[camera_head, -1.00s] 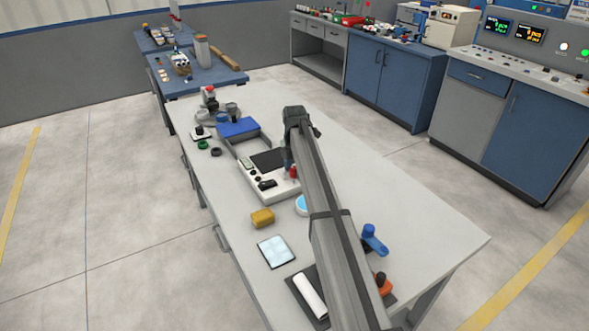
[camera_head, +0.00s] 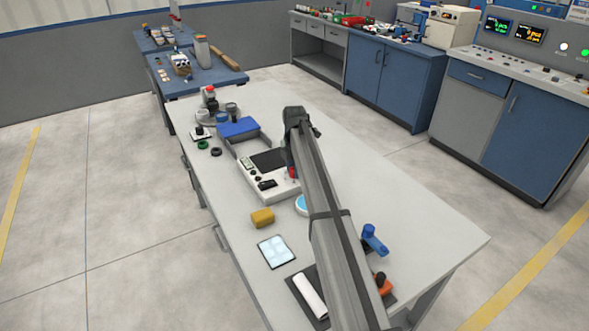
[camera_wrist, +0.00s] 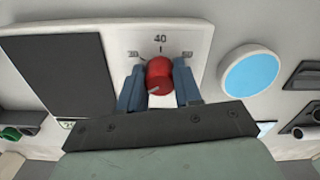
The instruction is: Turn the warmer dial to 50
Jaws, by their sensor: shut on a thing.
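The warmer (camera_head: 252,184) is a white box with a black plate on the worktable. Its red dial (camera_wrist: 160,72) shows in the wrist view at the warmer's edge, under a printed "40" and a tick mark. Smaller labels flank it, too small to read surely. A pale grey mark shows on the knob's lower left. My gripper (camera_wrist: 158,82) is shut on the dial, with one blue-grey finger on each side. In the head view only a bit of red (camera_head: 293,173) shows beside my arm.
A light blue round disc (camera_wrist: 250,75) lies near the dial; a yellow block (camera_head: 262,218) and a pale square pad (camera_head: 275,252) lie nearer the front. A blue-and-grey tray (camera_head: 240,130) stands behind the warmer.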

